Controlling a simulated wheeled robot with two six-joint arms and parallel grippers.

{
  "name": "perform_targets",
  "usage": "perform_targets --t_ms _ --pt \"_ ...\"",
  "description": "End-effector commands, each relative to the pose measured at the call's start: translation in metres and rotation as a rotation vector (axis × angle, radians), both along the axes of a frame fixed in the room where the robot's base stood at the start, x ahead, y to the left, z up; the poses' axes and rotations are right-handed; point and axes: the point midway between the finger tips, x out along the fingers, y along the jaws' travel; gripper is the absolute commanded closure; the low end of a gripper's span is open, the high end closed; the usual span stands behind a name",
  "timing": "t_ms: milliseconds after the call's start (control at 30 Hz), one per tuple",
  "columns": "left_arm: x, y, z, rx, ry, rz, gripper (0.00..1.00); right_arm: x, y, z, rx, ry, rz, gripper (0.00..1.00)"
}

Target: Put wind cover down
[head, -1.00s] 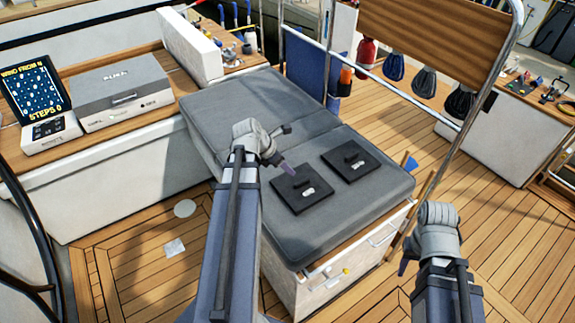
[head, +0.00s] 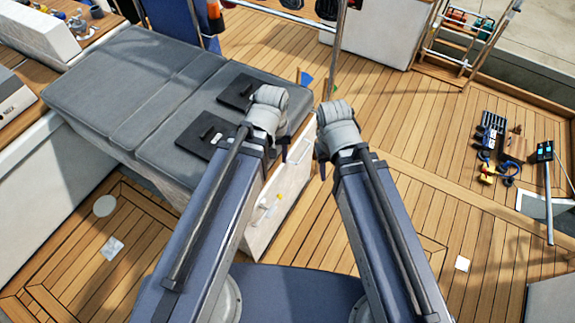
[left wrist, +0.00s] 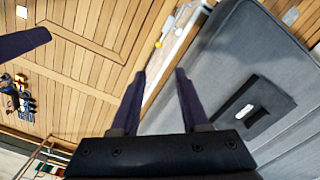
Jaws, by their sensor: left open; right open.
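Two flat black square plates with raised handles lie on the grey cushioned bench, one nearer (head: 190,138) and one farther (head: 236,92); I cannot tell which, if either, is the wind cover. One plate also shows in the left wrist view (left wrist: 250,108), with a white label. My left gripper (head: 283,153) is just off the bench's right edge, to the right of the plates. Its spread fingers (left wrist: 160,76) hold nothing. My right gripper (head: 322,170) is close beside it on the right, its fingers mostly hidden in the head view; one dark finger shows in the left wrist view (left wrist: 22,45).
The grey bench cushion (head: 140,80) has bare room left of the plates. The white bench front (head: 275,205) stands beside my left arm. Tools and blocks (head: 495,150) lie on the deck at right. A metal post (head: 335,50) rises behind my right gripper. The wooden deck (head: 430,130) is largely clear.

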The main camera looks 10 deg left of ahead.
Motion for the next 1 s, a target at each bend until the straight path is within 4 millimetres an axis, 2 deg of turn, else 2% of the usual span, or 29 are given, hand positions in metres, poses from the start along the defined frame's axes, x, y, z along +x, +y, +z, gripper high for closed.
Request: perform_targets --t_ms 33,100,200,300,600,833,1000 --pt "-0.009 -0.013 0.000 0.025 0.010 -0.134 0.55 0.000 0.000 0.000 0.000 0.000 0.000 0.55" --pt "-0.018 -0.024 0.000 0.055 0.025 -0.290 0.55 0.000 0.000 0.000 0.000 0.000 0.000 0.55" --pt "-0.026 -0.034 0.001 0.085 0.041 -0.439 0.55 0.000 0.000 0.000 0.000 0.000 0.000 0.55" --pt "-0.030 -0.038 0.001 0.099 0.050 -0.513 0.55 0.000 0.000 0.000 0.000 0.000 0.000 0.55" --pt "-0.030 -0.038 0.002 0.101 0.051 -0.529 0.55 0.000 0.000 0.000 0.000 0.000 0.000 0.55" --pt "-0.030 -0.038 0.027 0.100 0.051 -0.527 0.55 0.000 0.000 0.026 0.000 0.000 0.000 0.55" --pt "-0.030 -0.038 0.025 0.100 0.051 -0.527 0.55 0.000 0.000 0.023 0.000 0.000 0.000 0.55"
